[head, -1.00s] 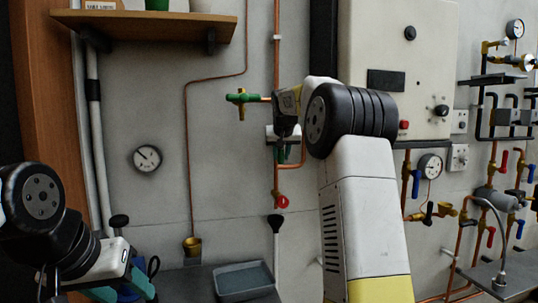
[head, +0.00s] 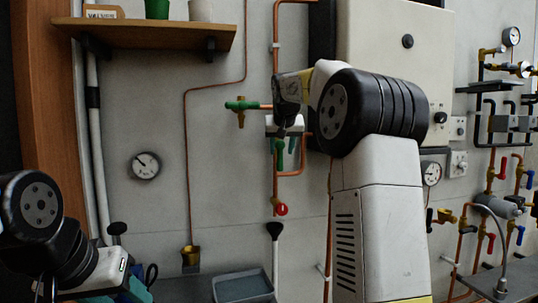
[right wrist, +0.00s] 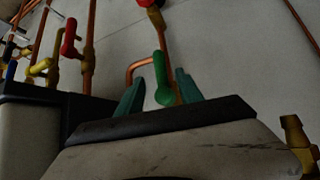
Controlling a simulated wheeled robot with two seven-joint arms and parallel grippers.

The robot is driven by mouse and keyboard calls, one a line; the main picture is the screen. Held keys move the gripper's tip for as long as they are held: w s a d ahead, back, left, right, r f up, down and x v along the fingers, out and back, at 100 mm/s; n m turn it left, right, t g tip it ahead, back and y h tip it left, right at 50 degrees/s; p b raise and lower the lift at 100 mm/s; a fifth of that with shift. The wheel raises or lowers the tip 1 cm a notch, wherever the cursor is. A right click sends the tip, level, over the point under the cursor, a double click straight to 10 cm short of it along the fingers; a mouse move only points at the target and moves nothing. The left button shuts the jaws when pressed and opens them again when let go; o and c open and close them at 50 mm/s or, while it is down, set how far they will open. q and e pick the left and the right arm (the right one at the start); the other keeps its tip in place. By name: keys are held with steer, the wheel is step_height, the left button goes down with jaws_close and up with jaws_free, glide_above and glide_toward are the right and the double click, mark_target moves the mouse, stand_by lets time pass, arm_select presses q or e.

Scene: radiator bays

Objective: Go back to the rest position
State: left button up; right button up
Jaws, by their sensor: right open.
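My right gripper (head: 291,150) is in front of the wall pipes in the head view, fingers pointing down and apart. In the right wrist view its two teal fingers (right wrist: 160,95) stand apart, and a green valve handle (right wrist: 162,78) shows between them with a gap on both sides. I cannot tell how deep the handle sits between the fingertips. The same green handle (head: 279,152) is beside the fingers in the head view. My left gripper (head: 118,290) is at the lower left, with teal parts cut by the frame edge, so its opening is unclear.
A green-handled brass valve (head: 241,106) is left of my right wrist. A red knob (head: 281,209) is below it. A beige cabinet (head: 385,60) stands behind my right arm. A wooden shelf (head: 150,33) is upper left. A grey tray (head: 243,287) lies below.

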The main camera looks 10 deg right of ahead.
steer(key=shift+s, duration=0.15)
steer(key=s+a+f+g+y, duration=0.1)
steer(key=s+a+f, duration=0.2)
steer(key=s, duration=1)
steer(key=s+a+f+n+y, duration=0.1)
steer(key=s+a+f, duration=0.2)
steer(key=s+f, duration=0.7)
steer(key=s+a+f+n+g+y, duration=0.1)
steer(key=s+f, duration=0.5)
steer(key=s, duration=1)
steer(key=shift+a+f+g+y, duration=0.2)
steer(key=shift+a+g+y, duration=0.15)
steer(key=shift+a, duration=0.55)
